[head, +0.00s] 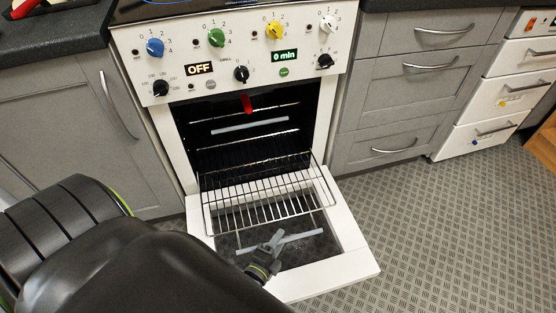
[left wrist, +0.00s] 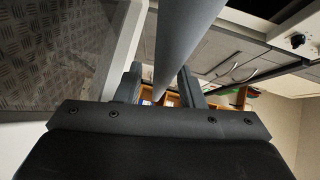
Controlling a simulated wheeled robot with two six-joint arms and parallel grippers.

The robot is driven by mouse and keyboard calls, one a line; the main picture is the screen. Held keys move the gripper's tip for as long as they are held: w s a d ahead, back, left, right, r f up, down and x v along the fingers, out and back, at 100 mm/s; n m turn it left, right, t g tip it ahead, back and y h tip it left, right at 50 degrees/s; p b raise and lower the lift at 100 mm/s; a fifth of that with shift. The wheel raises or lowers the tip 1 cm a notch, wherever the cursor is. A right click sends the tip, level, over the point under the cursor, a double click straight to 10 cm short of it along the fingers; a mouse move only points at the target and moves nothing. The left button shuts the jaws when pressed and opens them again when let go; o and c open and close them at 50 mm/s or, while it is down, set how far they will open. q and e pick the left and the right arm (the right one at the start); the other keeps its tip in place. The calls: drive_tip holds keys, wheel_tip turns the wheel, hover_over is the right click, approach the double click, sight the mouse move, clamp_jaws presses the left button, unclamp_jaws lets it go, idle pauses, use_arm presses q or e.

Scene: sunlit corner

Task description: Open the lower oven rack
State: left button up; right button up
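The oven (head: 141,72) has its door (head: 352,255) folded down. A wire rack (head: 268,190) sticks out of the cavity above the door. A pale grey bar (head: 306,238) lies near its front, above the door glass; whether it is joined to the rack is unclear. My left gripper (head: 277,239) is at the middle of this bar. In the left wrist view, the grey bar (left wrist: 186,38) runs between the fingers of the left gripper (left wrist: 160,85), which stand apart with a gap showing. Contact is hard to tell. My right gripper is not in view.
Another pale bar (head: 250,126) shows higher inside the cavity, under a red object (head: 247,103). Knobs line the oven's front panel. Grey cabinets (head: 408,85) flank the oven. The patterned floor (head: 450,235) at the right is clear.

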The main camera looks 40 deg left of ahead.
use_arm(q)
drive_tip(key=shift+s, duration=0.1)
